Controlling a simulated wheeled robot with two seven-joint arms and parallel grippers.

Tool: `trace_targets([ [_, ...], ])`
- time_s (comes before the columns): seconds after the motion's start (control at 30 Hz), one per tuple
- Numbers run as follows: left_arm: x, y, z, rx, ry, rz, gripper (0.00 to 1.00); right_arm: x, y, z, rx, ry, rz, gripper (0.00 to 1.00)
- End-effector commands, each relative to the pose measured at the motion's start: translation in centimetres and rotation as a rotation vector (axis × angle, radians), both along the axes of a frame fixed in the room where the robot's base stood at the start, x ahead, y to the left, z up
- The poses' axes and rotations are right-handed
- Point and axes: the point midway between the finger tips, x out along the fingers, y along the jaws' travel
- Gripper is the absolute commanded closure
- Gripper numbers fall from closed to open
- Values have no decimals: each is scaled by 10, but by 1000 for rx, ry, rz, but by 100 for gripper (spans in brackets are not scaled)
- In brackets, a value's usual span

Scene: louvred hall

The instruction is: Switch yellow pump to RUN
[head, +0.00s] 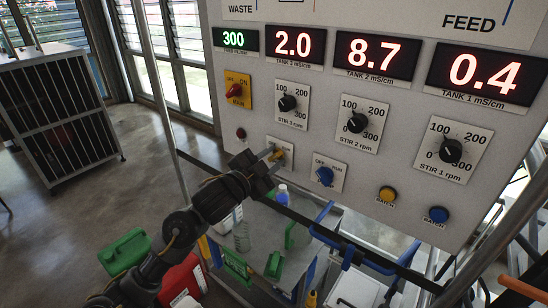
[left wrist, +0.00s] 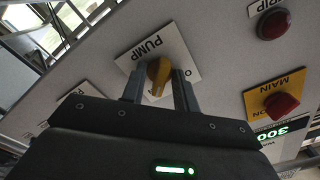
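The yellow pump switch (head: 279,154) sits low on the grey control panel, left of the blue switch, on a white plate that my gripper partly covers in the head view. In the left wrist view the yellow knob (left wrist: 158,71) stands on the plate marked PUMP (left wrist: 178,50). My left gripper (head: 270,160) is at the switch, with its two narrowly spaced fingers (left wrist: 161,86) one on each side of the knob; they look closed on it. Which mark the knob points to is hard to tell. My right gripper is not in view.
The blue switch (head: 325,176) is close to the right. The red main switch (head: 235,91) and a red button (head: 241,133) are to the upper left. Three black stir dials, including the nearest (head: 287,103), sit above. Bottles and a green can (head: 124,252) stand below.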

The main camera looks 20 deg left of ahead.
Motion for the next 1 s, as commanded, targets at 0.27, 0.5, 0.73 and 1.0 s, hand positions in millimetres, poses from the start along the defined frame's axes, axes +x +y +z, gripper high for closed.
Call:
trace_targets([
  [0.27, 0, 0, 1, -3, -2, -1, 63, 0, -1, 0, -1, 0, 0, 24],
  [0.5, -18, 7, 3, -3, -2, -1, 63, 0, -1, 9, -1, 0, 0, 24],
  [0.73, -46, 18, 2, -1, -1, -1, 63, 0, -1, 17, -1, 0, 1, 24],
  [1.0, -65, 26, 1, -3, -3, -1, 63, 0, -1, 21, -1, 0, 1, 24],
])
